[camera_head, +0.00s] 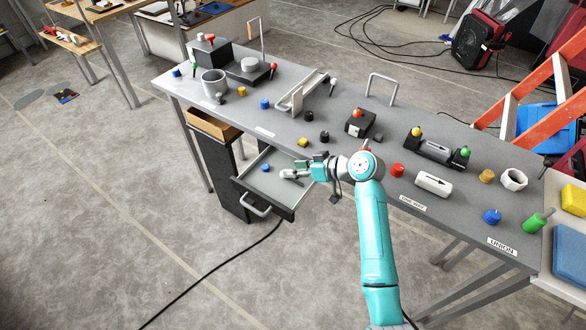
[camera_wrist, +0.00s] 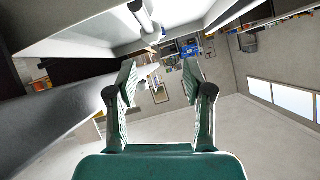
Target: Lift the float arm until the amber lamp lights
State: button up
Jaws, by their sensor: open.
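My gripper (camera_head: 288,174) is open and empty in the head view, over or within the pulled-out drawer (camera_head: 243,186) at the bench's front edge. In the wrist view its two fingers (camera_wrist: 160,88) stand apart with nothing between them. I cannot tell for sure which part is the float arm. An orange-topped black box (camera_head: 360,120) and a fixture with yellow and green knobs (camera_head: 434,150) are on the bench; I cannot tell which piece is the amber lamp.
The grey bench (camera_head: 330,100) carries a grey mug (camera_head: 214,84), a tray-like channel (camera_head: 301,92), a white cylinder (camera_head: 433,184) and several small coloured knobs. A blue piece (camera_head: 265,167) lies in the drawer. An orange ladder (camera_head: 520,85) stands right. The floor at left is mostly clear.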

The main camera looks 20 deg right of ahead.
jog(key=v, duration=1)
jog(key=shift+s, duration=0.25)
jog(key=shift+d, duration=0.15)
jog(key=s+a+f+m+t+h, duration=0.25)
jog(key=s+a+f+m, duration=0.2)
jog(key=s+f, duration=0.6)
jog(key=s+a+f+m+h, duration=0.25)
jog(key=s+f+h, duration=0.2)
jog(key=s, duration=0.55)
jog(key=s+r+t, duration=0.1)
jog(key=s+r, duration=0.3)
jog(key=s, duration=0.3)
jog(key=s+a+r+n+t, duration=0.1)
jog(key=s+r, duration=0.4)
jog(key=s, duration=0.3)
jog(key=s+r+n+t+h, duration=0.1)
jog(key=s+r, duration=0.4)
jog(key=s, duration=0.3)
jog(key=shift+s+a, duration=0.25)
jog(key=shift+a, duration=0.15)
jog(key=shift+t, duration=0.25)
